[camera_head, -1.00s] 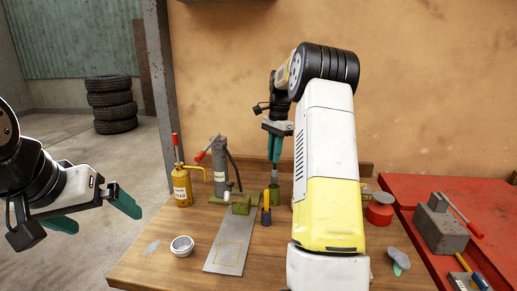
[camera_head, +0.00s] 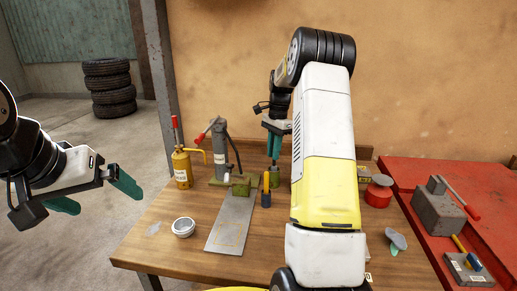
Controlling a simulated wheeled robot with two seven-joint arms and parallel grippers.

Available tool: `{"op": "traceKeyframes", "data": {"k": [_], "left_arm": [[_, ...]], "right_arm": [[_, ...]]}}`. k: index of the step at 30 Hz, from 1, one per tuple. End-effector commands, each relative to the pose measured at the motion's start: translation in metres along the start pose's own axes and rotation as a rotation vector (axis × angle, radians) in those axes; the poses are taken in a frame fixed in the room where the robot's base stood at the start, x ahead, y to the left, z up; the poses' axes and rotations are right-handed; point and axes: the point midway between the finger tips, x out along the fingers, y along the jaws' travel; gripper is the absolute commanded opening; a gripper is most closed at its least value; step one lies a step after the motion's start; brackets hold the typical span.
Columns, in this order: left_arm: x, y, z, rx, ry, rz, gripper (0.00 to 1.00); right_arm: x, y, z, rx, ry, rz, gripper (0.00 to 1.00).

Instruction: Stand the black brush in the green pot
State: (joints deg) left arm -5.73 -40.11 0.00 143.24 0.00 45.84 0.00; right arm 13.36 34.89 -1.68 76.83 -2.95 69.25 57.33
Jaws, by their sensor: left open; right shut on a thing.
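The green pot (camera_head: 276,178) stands at the back of the wooden table, just right of the jack. My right gripper (camera_head: 274,150) is above the pot with its green fingers pointing down, shut on the black brush. Little of the brush shows, just below the fingertips at the pot's mouth. I cannot tell how deep its lower end is inside the pot. My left gripper (camera_head: 98,195) is open and empty, left of the table, away from the objects.
A yellow oil can (camera_head: 182,168), a grey jack (camera_head: 219,158) and a yellow-and-blue tool (camera_head: 266,190) stand near the pot. A metal plate (camera_head: 231,225) and a white cup (camera_head: 183,227) lie in front. A red tin (camera_head: 378,192) is right of my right arm.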

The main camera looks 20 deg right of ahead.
Motion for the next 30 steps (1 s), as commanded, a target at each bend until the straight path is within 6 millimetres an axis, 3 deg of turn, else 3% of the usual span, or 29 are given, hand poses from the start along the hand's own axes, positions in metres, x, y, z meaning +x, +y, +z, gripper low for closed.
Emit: {"op": "traceKeyframes", "data": {"k": [5, 6, 9, 20, 30], "left_arm": [[0.000, 0.000, 0.000, 0.000, 0.000, 0.000, 1.00], [0.000, 0.000, 0.000, 0.000, 0.000, 0.000, 1.00], [0.000, 0.000, 0.000, 0.000, 0.000, 0.000, 1.00], [0.000, 0.000, 0.000, 0.000, 0.000, 0.000, 1.00], [0.000, 0.000, 0.000, 0.000, 0.000, 0.000, 1.00]], "right_arm": [[0.000, 0.000, 0.000, 0.000, 0.000, 0.000, 0.00], [0.000, 0.000, 0.000, 0.000, 0.000, 0.000, 0.22], [0.000, 0.000, 0.000, 0.000, 0.000, 0.000, 0.41], [-0.004, 0.000, 0.000, 0.000, 0.001, -0.001, 0.41], [-0.057, -0.001, -0.001, 0.000, 0.003, -0.003, 0.41]]}}
